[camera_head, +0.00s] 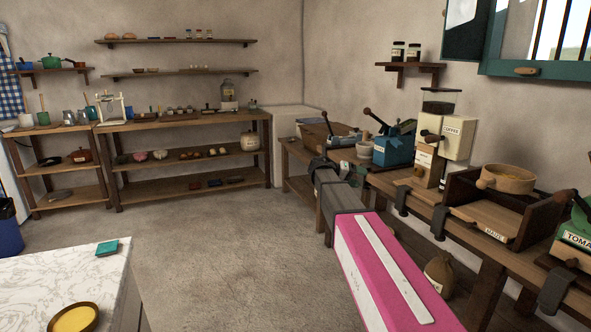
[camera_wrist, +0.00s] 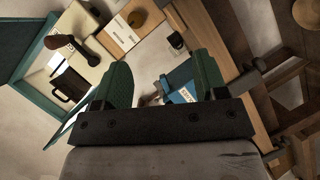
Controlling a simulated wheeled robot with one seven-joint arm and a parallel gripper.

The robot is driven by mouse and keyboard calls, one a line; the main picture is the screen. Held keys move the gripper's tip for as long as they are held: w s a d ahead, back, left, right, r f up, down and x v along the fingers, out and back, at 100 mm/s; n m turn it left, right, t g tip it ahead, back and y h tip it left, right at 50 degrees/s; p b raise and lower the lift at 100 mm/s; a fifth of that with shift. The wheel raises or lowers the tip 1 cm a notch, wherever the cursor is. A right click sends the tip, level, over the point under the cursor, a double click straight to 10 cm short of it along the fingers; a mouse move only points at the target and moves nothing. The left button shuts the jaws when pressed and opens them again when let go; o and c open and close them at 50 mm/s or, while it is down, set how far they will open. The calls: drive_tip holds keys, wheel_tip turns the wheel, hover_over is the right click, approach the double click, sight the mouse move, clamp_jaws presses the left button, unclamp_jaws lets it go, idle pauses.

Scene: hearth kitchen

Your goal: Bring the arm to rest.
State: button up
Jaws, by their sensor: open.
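My gripper shows in the wrist view (camera_wrist: 162,80) as a dark bar with two greenish fingers set wide apart. It is open and nothing is held between the fingers. In the head view my pink arm (camera_head: 385,275) with white strips reaches forward from the bottom right. Its dark end with the gripper (camera_head: 322,168) is held out beside the right-hand workbench, small and partly hidden by the arm itself. Whether it touches the bench edge I cannot tell.
The right-hand bench (camera_head: 385,185) carries a blue machine (camera_head: 394,150), a coffee grinder (camera_head: 447,135) and a wooden tray (camera_head: 490,220). A sack (camera_head: 440,272) stands below. A marble counter (camera_head: 70,280) is at lower left. The floor between (camera_head: 220,240) is clear.

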drive_tip(key=s+a+f+n+y, duration=0.15)
drive_tip(key=s+f+y, duration=0.35)
drive_tip(key=s+f, duration=0.6)
drive_tip(key=s+f+n+y, duration=0.3)
drive_tip(key=s+f+y, duration=0.2)
drive_tip(key=s+f, duration=0.65)
drive_tip(key=s+a+f+y, duration=0.4)
drive_tip(key=s+f, duration=0.3)
drive_tip(key=shift+s+a+f+g+y, duration=0.2)
drive_tip(key=shift+a+g+y, duration=0.2)
